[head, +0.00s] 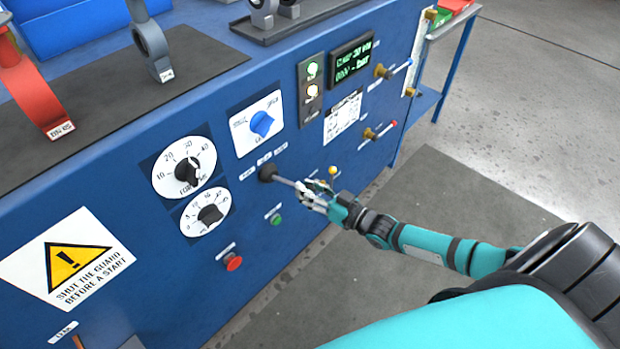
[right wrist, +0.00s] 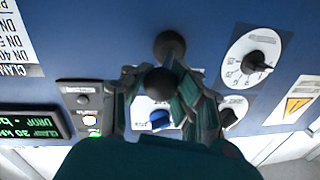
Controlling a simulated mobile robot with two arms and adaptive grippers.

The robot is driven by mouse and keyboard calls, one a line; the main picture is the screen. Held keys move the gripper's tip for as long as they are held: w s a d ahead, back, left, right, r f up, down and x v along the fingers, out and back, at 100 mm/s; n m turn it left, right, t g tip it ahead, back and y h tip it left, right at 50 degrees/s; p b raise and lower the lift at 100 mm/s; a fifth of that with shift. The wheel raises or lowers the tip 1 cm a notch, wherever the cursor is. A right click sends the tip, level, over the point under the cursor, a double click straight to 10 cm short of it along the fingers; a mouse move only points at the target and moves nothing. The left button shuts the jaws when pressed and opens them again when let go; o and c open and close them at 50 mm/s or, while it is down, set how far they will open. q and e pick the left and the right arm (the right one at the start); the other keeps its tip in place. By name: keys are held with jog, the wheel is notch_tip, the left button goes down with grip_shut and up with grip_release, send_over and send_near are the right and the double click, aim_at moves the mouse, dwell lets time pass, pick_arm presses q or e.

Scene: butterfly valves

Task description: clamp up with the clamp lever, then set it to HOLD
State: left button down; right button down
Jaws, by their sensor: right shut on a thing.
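The clamp lever (head: 285,182) sticks out from a black boot (head: 267,173) on the blue front panel. Small white labels (head: 264,158) sit around it, their print too small to read. My right gripper (head: 315,194) is shut on the lever's outer end. In the right wrist view the lever's black ball knob (right wrist: 160,84) lies between the fingers, with the boot (right wrist: 170,47) behind it. My left gripper is not in view.
Near the lever are two round dials (head: 184,167), a blue knob (head: 262,124), a green button (head: 276,219), a red button (head: 233,263) and a yellow-tipped small lever (head: 333,171). Valves (head: 150,45) stand on the bench. The floor in front is clear.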

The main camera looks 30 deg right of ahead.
aim_at(291, 184)
jog(key=shift+s+a+m+t+h+p, duration=0.25)
jog(key=shift+a+m+h+p, duration=0.2)
jog(key=shift+m+h+p, duration=0.4)
jog(key=shift+s+a+m+t+h+p, duration=0.35)
jog(key=shift+h+p, duration=0.35)
jog(key=shift+h, duration=0.3)
jog(key=shift+s+a+m+t+h+p, duration=0.2)
jog(key=shift+a+m+h+p, duration=0.35)
jog(key=shift+h+p, duration=0.3)
jog(key=shift+d, duration=0.1)
jog(key=c, duration=1)
grip_release()
jog(key=shift+s, duration=0.1)
jog(key=shift+o, duration=0.2)
jog(key=s+d, duration=0.1)
jog(key=s, duration=1.1)
jog(key=shift+d, duration=0.25)
